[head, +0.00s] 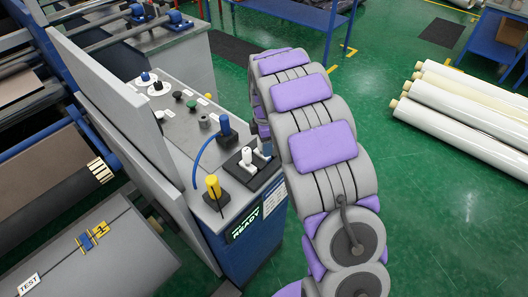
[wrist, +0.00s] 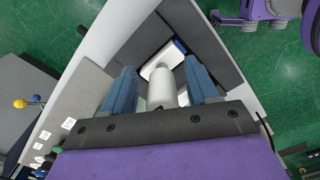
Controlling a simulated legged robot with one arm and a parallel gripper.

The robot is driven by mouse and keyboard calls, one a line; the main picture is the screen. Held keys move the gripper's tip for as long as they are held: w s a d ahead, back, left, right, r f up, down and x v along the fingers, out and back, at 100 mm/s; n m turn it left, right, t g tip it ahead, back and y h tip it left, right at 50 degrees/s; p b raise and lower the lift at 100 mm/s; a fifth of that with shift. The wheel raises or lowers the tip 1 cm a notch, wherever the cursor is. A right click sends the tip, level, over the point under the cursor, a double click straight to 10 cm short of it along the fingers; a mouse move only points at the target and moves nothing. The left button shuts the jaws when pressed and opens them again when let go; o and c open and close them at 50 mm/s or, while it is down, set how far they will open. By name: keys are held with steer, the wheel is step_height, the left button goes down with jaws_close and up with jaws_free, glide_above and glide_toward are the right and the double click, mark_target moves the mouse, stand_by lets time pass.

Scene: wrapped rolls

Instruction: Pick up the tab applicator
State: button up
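A white tool with an upright rounded handle, which looks like the tab applicator (head: 247,157), stands in a dark square holder on the console top. In the wrist view the white tool (wrist: 162,88) shows its pale cylinder and a wider white head with a blue edge. My gripper (wrist: 158,78) is open, with one blue finger on each side of the cylinder. Narrow gaps show between the fingers and the tool. In the head view my gripper is mostly hidden by my purple-padded arm, beside the tool's right side.
A yellow-topped tool (head: 213,187) and a blue-topped tool (head: 224,125) with a blue cable stand close by on the console (head: 175,118). Several knobs lie farther back. A READY display (head: 245,223) is on the front. Wrapped rolls (head: 462,115) lie on the green floor at right.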

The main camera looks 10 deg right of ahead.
steer(key=shift+a, duration=0.7)
steer(key=c, duration=0.6)
steer(key=shift+d, duration=0.45)
jaws_close()
steer(key=shift+a, duration=0.1)
